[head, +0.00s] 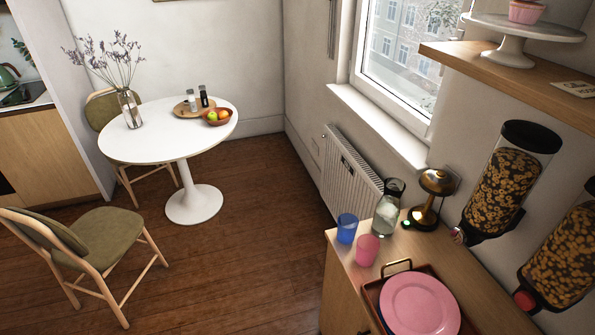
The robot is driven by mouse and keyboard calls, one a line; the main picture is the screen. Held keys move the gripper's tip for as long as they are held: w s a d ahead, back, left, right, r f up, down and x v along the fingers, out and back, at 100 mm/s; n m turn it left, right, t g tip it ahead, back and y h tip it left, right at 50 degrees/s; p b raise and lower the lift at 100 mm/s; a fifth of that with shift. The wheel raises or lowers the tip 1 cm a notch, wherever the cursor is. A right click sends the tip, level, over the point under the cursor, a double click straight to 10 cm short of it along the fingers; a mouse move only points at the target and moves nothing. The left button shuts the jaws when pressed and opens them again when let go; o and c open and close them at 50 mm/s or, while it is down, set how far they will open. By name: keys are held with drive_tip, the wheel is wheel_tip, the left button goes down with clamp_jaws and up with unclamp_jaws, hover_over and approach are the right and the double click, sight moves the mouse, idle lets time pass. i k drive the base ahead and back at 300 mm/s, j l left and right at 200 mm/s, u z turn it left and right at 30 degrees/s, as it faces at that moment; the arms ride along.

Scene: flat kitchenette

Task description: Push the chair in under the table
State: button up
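A chair with a green seat (102,238) and pale wooden legs stands at the lower left, pulled away from the table and clear of its top. Its backrest is at the left, and its seat faces right. The round white table (150,148) stands on one central pedestal with a round base. A second green chair (100,110) stands at the table's far left side, partly hidden behind the tabletop and vase. My gripper is not in this view.
A wooden sideboard (345,280) with cups and pink plates stands at the lower right. The wooden floor (240,240) between is clear.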

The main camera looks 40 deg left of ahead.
sight(94, 244)
drive_tip(key=u, duration=2.95)
drive_tip(key=i+j, duration=0.2)
drive_tip(key=i, duration=0.25)
drive_tip(key=i+j+z, duration=0.1)
drive_tip(key=i, duration=0.35)
drive_tip(key=i+j, duration=0.35)
drive_tip(key=i+j+z, duration=0.1)
drive_tip(key=i, duration=0.5)
drive_tip(key=i+j, duration=0.2)
drive_tip(key=i, duration=0.25)
drive_tip(key=i+j+z, duration=0.1)
drive_tip(key=i, duration=0.3)
drive_tip(key=i+j, duration=0.3)
drive_tip(key=i, duration=0.15)
drive_tip(key=i+j+z, duration=0.1)
drive_tip(key=i, duration=0.35)
drive_tip(key=i+l, duration=0.1)
drive_tip(key=l, duration=0.1)
